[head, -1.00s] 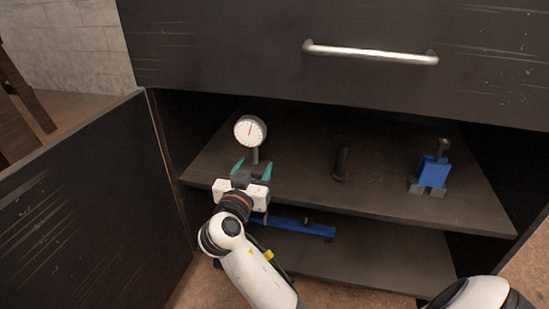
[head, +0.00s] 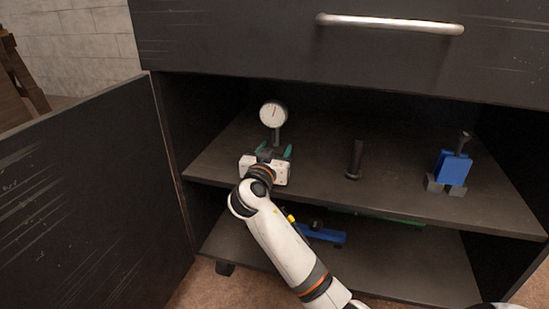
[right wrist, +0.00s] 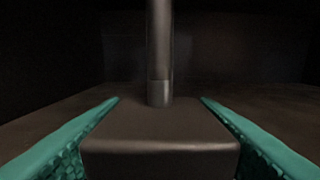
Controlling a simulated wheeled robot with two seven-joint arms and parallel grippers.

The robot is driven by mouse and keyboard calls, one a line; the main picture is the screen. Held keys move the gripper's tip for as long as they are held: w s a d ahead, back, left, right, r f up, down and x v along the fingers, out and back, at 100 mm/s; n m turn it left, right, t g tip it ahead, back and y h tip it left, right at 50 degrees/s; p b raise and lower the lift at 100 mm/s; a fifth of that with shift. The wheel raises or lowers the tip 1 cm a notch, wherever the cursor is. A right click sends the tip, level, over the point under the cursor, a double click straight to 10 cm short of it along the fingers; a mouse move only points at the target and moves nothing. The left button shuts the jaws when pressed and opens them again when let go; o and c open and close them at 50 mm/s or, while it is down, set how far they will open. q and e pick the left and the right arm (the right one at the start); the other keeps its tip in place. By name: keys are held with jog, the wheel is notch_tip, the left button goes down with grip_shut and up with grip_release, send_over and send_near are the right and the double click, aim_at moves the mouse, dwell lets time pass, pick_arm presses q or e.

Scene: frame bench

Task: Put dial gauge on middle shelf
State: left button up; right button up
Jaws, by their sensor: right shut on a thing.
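The dial gauge (head: 273,114) has a round white face on a thin upright post. It is at the left part of the middle shelf (head: 317,160), inside the cabinet. My right gripper (head: 274,153) is at its foot, with teal fingers on both sides. In the right wrist view the fingers are shut on the gauge's dark block base (right wrist: 160,140), with the metal post (right wrist: 159,55) rising from it. The gauge is upright. I cannot tell whether its base touches the shelf. My left gripper is not in view.
A dark upright cylinder-like tool (head: 355,160) stands mid-shelf. A blue tool with grey feet (head: 453,168) stands at the right. Below, blue and green items lie on the lower shelf (head: 390,265). The open door (head: 75,190) is at left, the drawer handle (head: 390,23) above.

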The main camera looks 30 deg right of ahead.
jog(key=shift+r, duration=0.15)
jog(key=o, duration=1.6)
